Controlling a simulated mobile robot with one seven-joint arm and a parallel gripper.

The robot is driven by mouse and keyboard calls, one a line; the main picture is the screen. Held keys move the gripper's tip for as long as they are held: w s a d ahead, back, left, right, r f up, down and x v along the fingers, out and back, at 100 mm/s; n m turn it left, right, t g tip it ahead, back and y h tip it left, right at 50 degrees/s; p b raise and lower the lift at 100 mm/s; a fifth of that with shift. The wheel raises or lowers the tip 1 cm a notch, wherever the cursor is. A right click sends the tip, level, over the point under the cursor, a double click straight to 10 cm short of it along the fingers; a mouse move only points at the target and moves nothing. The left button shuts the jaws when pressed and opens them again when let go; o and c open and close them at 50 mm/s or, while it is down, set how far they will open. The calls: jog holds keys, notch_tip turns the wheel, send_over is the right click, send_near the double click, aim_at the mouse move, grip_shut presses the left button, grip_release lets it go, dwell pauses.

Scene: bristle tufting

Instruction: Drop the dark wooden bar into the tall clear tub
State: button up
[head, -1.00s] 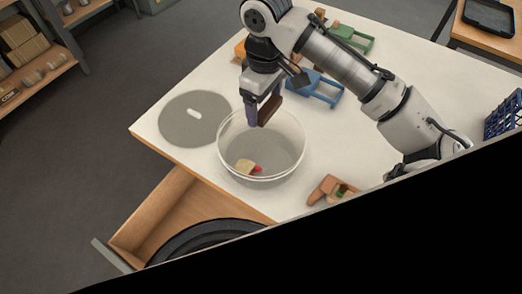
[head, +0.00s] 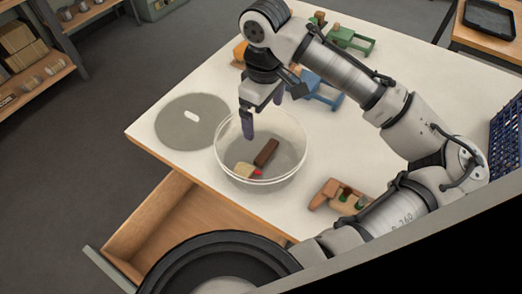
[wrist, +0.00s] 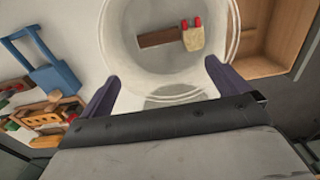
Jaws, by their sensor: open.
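The dark wooden bar (head: 267,152) lies inside the tall clear tub (head: 301,160), beside a pale block with red parts (head: 244,170). In the wrist view the bar (wrist: 158,38) lies on the tub floor with its end close to the pale block (wrist: 193,38). My gripper (head: 262,126) is above the left back part of the tub, its fingers apart and empty. The wrist view shows its two purple fingers (wrist: 160,85) spread wide at the tub's rim (wrist: 103,40).
A grey disc (head: 188,122) lies left of the tub. Blue (head: 318,88) and green (head: 352,40) stands are behind it. Wooden pieces (head: 338,196) lie right of the tub. An open drawer (head: 150,215) juts from the table's front. A blue crate (head: 507,135) is at the far right.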

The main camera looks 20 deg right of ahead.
notch_tip(320, 180, up, 14)
jog(key=shift+f+b, duration=0.15)
jog(key=shift+b, duration=0.15)
dwell(0.5)
